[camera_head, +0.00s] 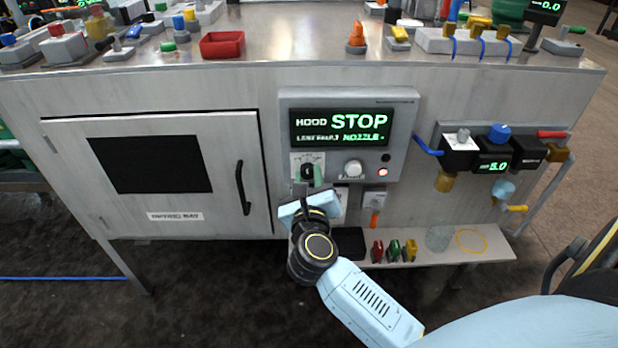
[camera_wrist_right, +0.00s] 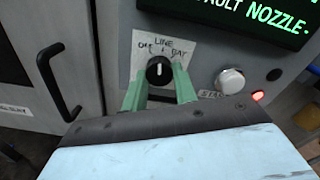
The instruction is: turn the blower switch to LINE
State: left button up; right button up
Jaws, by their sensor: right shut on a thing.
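The blower switch is a black rotary knob (camera_head: 307,171) on a white label on the grey control panel (camera_head: 402,110). In the right wrist view the switch (camera_wrist_right: 159,71) shows a small white mark that looks to point roughly up, towards the word LINE; OFF is at its left and BAY at its right. My right gripper (camera_head: 308,181) is shut on the switch, with its green fingers (camera_wrist_right: 158,84) on either side of it. The fingers hide part of the label's lower area. My left gripper is not in view.
The panel display (camera_head: 345,127) reads HOOD STOP, with a fault line naming NOZZLE. A white round button (camera_wrist_right: 230,81) and a lit red lamp (camera_wrist_right: 257,96) are right of the switch. A door handle (camera_head: 242,187) sticks out at left. A shelf (camera_head: 480,252) with small items lies below.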

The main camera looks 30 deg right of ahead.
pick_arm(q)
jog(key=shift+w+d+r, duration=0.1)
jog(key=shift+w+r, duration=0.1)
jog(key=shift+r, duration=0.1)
pick_arm(e)
jog(key=shift+m, duration=0.8)
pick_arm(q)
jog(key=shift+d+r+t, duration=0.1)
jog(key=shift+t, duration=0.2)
pick_arm(e)
jog(key=shift+a, duration=0.1)
jog(key=o, duration=1)
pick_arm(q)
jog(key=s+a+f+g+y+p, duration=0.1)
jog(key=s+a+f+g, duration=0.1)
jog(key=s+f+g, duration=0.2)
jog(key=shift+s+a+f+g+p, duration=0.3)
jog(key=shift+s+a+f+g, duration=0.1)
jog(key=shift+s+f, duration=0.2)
pick_arm(e)
jog(key=v, duration=1.3)
jog(key=shift+s+a, duration=0.1)
jog(key=shift+s, duration=0.05)
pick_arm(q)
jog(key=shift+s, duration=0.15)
pick_arm(e)
jog(key=shift+f, duration=0.1)
